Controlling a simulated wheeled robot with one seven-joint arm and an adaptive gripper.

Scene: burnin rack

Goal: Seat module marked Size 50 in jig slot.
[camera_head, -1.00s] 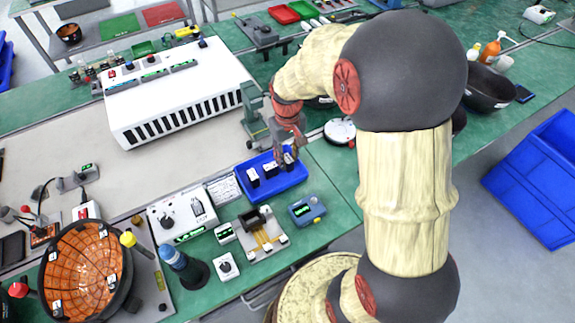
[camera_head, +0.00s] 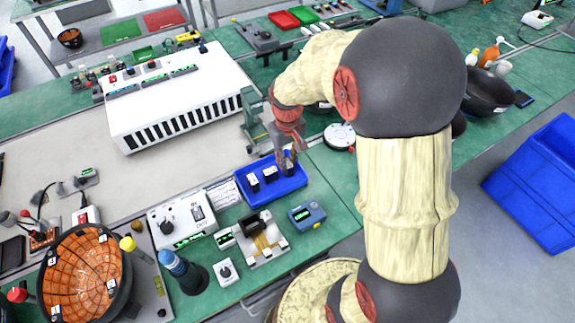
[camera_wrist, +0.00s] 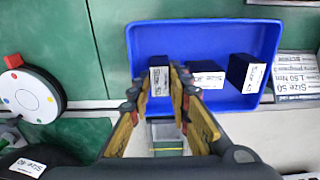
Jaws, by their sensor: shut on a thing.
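My gripper (camera_wrist: 160,82) is shut on a dark module (camera_wrist: 159,80) with a white label, at the left end of the blue tray (camera_wrist: 200,33). This label is too small to read surely, and I cannot tell whether the module touches the tray floor. Two more dark modules stand in the tray to the right, one in the middle (camera_wrist: 206,67) and one (camera_wrist: 241,70) near the right wall. In the head view my gripper (camera_head: 287,160) is over the tray's right part. A grey fixture with a black block and yellow strips (camera_head: 262,240), seemingly the jig, stands in front of the tray.
A printed card (camera_wrist: 297,75) beside the tray reads Size 50. A blue-grey box with a display (camera_head: 307,214) stands right of the fixture. A white dial box (camera_head: 182,221) and an orange-lined bowl (camera_head: 85,275) are to the left. A white round device (camera_head: 340,136) lies behind the tray.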

